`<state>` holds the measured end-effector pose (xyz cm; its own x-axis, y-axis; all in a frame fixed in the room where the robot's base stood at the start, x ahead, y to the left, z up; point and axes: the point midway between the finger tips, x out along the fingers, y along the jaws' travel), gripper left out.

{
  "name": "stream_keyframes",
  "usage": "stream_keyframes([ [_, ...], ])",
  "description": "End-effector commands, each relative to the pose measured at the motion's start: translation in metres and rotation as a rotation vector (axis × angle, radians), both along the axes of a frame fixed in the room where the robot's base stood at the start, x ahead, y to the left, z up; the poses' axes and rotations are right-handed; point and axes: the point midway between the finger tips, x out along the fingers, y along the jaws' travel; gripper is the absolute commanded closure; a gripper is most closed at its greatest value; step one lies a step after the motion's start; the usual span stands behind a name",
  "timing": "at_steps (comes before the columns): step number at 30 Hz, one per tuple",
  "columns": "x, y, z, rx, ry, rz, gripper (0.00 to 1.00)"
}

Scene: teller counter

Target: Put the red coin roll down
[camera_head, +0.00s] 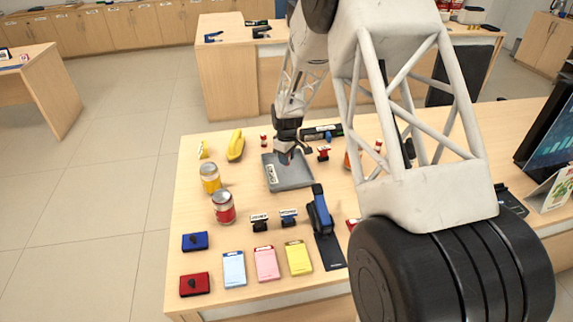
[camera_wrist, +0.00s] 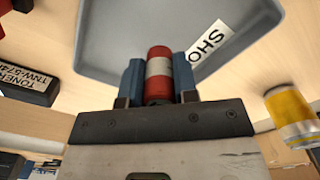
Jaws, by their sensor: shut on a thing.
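The red coin roll (camera_wrist: 158,68), with a pale band around its middle, stands between the two blue fingers of my gripper (camera_head: 286,157) in the wrist view. My gripper is shut on it. A grey tray (camera_head: 291,183) with a white label lies below the gripper in the head view, and it fills the upper part of the wrist view (camera_wrist: 110,40). I cannot tell whether the roll touches the tray floor. In the head view the held roll is too small and covered to make out.
A blue stapler (camera_head: 320,212) stands in front. The tray's visible floor is empty.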

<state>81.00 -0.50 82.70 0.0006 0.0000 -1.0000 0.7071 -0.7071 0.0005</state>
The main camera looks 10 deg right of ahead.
Motion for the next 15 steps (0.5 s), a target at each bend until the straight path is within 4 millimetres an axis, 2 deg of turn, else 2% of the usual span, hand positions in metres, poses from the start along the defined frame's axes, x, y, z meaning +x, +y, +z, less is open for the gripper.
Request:
stream_keyframes([
  [9,0.000,0.000,-0.029,0.000,0.001,0.000,1.00],
  [15,0.000,0.000,-0.033,0.000,0.000,0.000,1.00],
])
